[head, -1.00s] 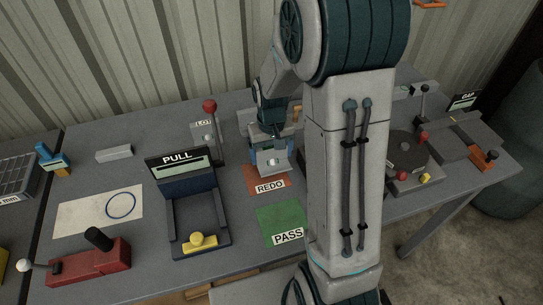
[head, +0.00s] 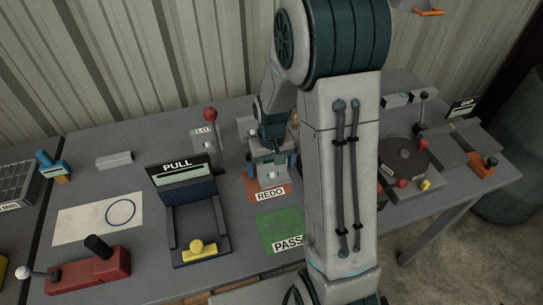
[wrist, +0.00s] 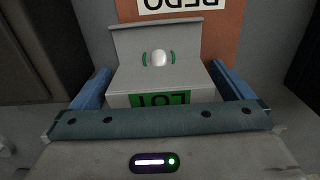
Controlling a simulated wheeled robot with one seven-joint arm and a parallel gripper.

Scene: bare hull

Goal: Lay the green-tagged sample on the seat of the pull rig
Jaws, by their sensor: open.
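The sample is a grey stepped block with a green label reading "LOT" (wrist: 165,99) and a pale round knob between green marks. In the head view the sample (head: 271,177) sits at the REDO mat. My gripper (head: 271,166) is over it, pointing down. In the wrist view the blue fingers of my gripper (wrist: 160,88) stand open on either side of the sample; whether they touch it I cannot tell. The pull rig (head: 178,190) stands left of it, with a PULL sign, a dark grey seat between two rails and a yellow knobbed piece at the front. Its seat looks empty.
The orange REDO mat (head: 270,195) and green PASS mat (head: 280,228) lie right of the rig. A red-knobbed lever (head: 212,135) stands behind. A red block (head: 90,270) with a black handle is front left. My arm hides part of the table's middle.

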